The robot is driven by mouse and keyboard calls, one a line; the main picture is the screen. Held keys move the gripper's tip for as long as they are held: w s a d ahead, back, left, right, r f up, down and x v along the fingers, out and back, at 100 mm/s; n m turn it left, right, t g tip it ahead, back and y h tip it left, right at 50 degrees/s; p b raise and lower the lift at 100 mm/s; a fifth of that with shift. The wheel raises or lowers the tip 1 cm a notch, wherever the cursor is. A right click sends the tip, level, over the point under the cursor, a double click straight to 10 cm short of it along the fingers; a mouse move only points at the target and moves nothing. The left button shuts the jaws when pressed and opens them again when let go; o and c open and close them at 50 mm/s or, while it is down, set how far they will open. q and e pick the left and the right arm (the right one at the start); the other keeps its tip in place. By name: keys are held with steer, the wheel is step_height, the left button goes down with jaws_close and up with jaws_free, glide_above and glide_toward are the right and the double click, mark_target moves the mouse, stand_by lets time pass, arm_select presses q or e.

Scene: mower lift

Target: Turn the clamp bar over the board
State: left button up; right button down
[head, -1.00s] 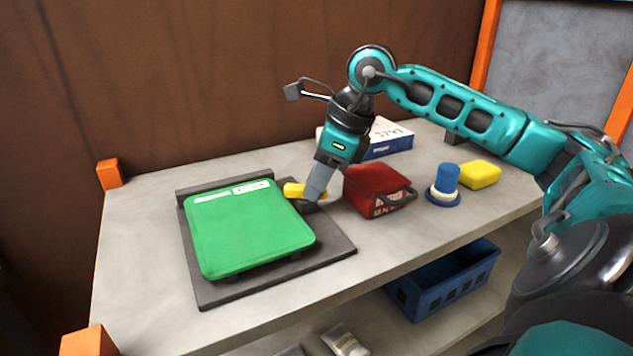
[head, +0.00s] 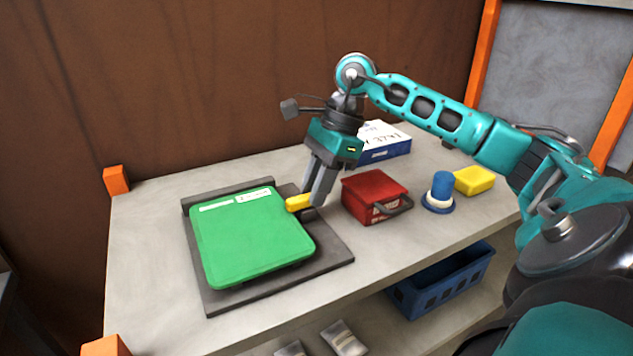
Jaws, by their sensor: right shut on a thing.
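The green board (head: 250,240) lies flat on a dark base plate (head: 338,257) on the bench. The yellow clamp bar (head: 298,203) is at the board's right edge, near its back right corner. Its left end reaches the board's edge; I cannot tell whether it overlaps the board. My right gripper (head: 312,201) is shut on the bar's right part, its fingers pointing down and hiding that end. My left gripper is not in view.
A red box with a handle (head: 372,197) stands just right of my right gripper. A blue and white box (head: 383,143), a blue knob-like object (head: 442,187) and a yellow block (head: 474,180) are farther right. A blue crate (head: 440,281) is on the shelf below.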

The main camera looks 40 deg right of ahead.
stand_by(0.4)
steer(key=c, duration=1.2)
jaws_free()
steer(key=shift+o, duration=1.2)
steer(key=p+v, duration=0.1)
steer(key=v, duration=1.2)
steer(key=shift+p, duration=0.35)
